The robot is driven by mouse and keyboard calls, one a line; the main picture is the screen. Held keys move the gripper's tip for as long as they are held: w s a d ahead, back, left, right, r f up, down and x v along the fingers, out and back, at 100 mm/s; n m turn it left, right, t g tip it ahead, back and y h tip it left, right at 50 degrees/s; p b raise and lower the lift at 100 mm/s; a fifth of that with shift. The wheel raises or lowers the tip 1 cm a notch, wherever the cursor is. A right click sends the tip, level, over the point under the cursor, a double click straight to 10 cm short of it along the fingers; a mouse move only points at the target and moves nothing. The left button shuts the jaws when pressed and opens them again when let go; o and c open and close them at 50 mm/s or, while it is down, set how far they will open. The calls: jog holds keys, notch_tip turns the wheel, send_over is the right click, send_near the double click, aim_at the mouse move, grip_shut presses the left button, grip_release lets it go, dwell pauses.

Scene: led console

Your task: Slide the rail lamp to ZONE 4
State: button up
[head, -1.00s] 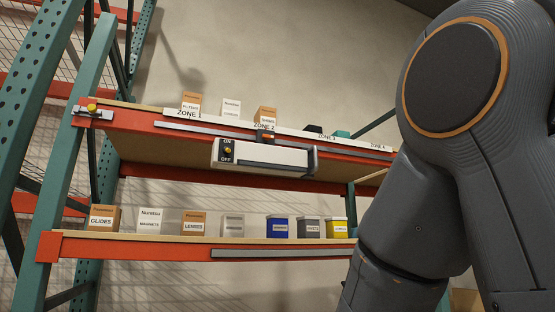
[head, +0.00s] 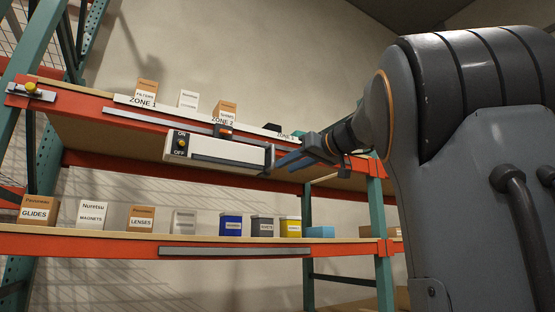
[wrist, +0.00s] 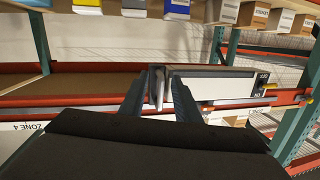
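The rail lamp (head: 215,149) is a white box with a dark strip and an ON/OFF switch panel (head: 181,143) at its left end. It hangs at the front of the upper shelf, below the ZONE 2 label (head: 222,120). A grey upright handle (head: 268,158) stands at its right end. In the wrist view the handle (wrist: 157,86) shows between the open fingers, and the lamp (wrist: 230,87) extends right. The ZONE 4 label (wrist: 43,127) shows at left there.
Small cartons stand above. The lower shelf holds several boxes and bins, including a yellow bin (head: 291,226). A green post (head: 377,215) stands right.

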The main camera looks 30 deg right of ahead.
jog(key=n+t, duration=0.1)
send_near(274, 152)
jog(key=w, duration=0.1)
jog(key=shift+p+x, duration=1.5)
jog(key=shift+x, duration=2.3)
grip_shut()
